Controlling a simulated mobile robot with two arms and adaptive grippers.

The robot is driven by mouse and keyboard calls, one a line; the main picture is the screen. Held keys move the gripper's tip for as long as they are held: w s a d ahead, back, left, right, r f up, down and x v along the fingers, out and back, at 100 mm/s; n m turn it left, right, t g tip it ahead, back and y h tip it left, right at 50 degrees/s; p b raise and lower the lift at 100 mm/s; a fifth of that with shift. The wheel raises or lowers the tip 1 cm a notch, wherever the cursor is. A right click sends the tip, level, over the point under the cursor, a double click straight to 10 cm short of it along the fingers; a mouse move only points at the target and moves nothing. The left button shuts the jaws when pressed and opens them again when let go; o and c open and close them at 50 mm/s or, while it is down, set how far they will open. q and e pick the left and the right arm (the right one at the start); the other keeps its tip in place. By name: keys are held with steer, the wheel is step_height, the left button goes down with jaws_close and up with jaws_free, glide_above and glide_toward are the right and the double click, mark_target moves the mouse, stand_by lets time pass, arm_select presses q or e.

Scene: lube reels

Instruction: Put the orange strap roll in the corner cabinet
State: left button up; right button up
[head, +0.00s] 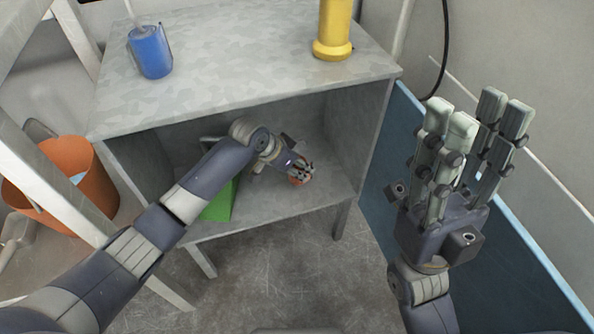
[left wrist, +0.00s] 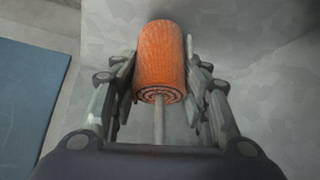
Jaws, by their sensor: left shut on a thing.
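The orange strap roll (left wrist: 161,58) sits between the fingers of my left gripper (left wrist: 160,85) in the left wrist view, its spiral end facing the camera. In the head view my left gripper (head: 301,170) reaches inside the grey metal cabinet (head: 318,120), near the right part of its shelf, shut on the roll. Only a small bit of the roll (head: 298,180) shows there, and I cannot tell whether it touches the shelf. My right gripper (head: 474,140) is raised and empty at the right, outside the cabinet, fingers apart and pointing up.
A green box (head: 222,200) stands on the cabinet shelf behind my left arm. A blue can (head: 150,52) and a yellow cylinder (head: 333,30) stand on the cabinet top. An orange bucket (head: 75,180) is at the left. A blue panel (head: 400,150) leans at the right.

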arm_select(q)
step_height(320, 180, down, 2)
steer(key=shift+b, duration=0.55)
steer(key=o, duration=1.2)
steer(key=shift+f, duration=0.15)
